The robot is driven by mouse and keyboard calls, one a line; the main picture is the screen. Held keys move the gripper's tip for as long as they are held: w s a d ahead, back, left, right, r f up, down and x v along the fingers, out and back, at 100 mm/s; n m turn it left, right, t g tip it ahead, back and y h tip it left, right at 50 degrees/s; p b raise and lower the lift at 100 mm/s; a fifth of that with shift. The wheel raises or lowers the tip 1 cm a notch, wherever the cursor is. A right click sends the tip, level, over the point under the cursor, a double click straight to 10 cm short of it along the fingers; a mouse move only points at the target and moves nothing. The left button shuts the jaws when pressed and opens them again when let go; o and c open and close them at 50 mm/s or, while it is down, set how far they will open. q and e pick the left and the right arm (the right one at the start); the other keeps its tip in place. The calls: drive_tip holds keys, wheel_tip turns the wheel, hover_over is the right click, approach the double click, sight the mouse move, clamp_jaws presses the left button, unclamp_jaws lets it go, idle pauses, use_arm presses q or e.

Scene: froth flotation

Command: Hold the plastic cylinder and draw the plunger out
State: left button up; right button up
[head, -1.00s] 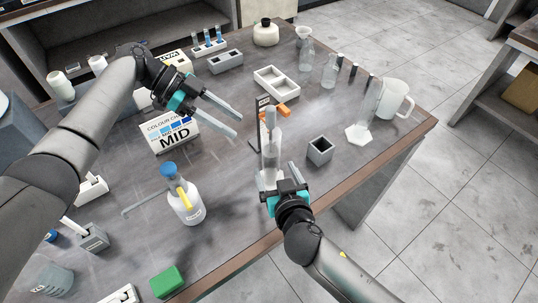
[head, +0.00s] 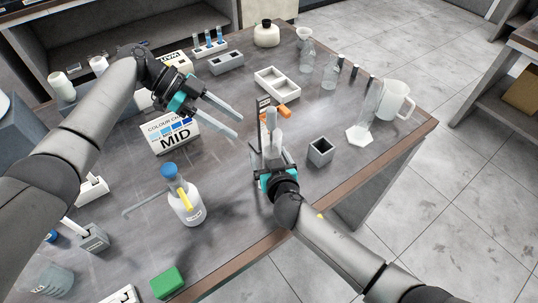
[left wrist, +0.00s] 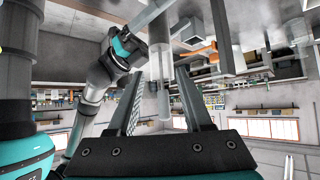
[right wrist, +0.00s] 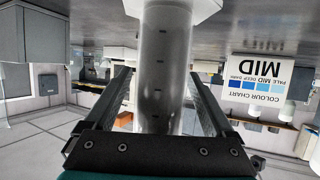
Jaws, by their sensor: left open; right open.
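The plastic cylinder (head: 273,148) is clear with a pale plunger (head: 272,121) rising from its top. It stands upright on the bench beside a dark stand with an orange clamp (head: 284,111). My right gripper (head: 273,162) is open and low at the cylinder, hiding its lower part. In the right wrist view the graduated cylinder (right wrist: 165,65) stands between the open fingers, with its white base at the picture's top. My left gripper (head: 239,122) is open and empty, to the left of the plunger and above the bench. The cylinder also shows in the left wrist view (left wrist: 160,65).
A wash bottle (head: 186,207) stands at the left front, near a colour chart (head: 172,134). A small grey square cup (head: 320,151) is just right of the cylinder. A white tray (head: 277,82) lies behind. A beaker (head: 394,100) stands near the right edge.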

sight(272, 107)
clamp_jaws()
use_arm(q)
drive_tip(key=shift+o, duration=0.8)
drive_tip(key=d+r+m+y, duration=0.1)
drive_tip(key=d+r, duration=0.1)
drive_tip(key=d+r+m+y, duration=0.1)
drive_tip(key=d+r+m, duration=0.1)
drive_tip(key=d+r+m+g+y, duration=0.1)
drive_tip(key=d+r+m+y, duration=0.1)
drive_tip(key=shift+s+d, duration=0.25)
drive_tip(key=shift+d, duration=0.1)
drive_tip(key=d+r+m+y, duration=0.1)
drive_tip(key=r+y, duration=0.1)
drive_tip(key=d+r+m+t+y, duration=0.1)
drive_tip(key=r+y, duration=0.1)
drive_tip(key=r+m+t+y, duration=0.1)
drive_tip(key=r+m+y, duration=0.1)
drive_tip(key=shift+s+d+r, duration=0.25)
drive_tip(key=shift+s+d, duration=0.05)
drive_tip(key=shift+d, duration=0.1)
drive_tip(key=shift+t, duration=0.3)
wheel_tip(272, 107, down, 7)
drive_tip(key=shift+r, duration=0.15)
drive_tip(key=shift+s+a+f, duration=0.1)
drive_tip(key=shift+f, duration=1.2)
drive_tip(key=shift+s+f, duration=0.1)
drive_tip(key=shift+f, duration=1.15)
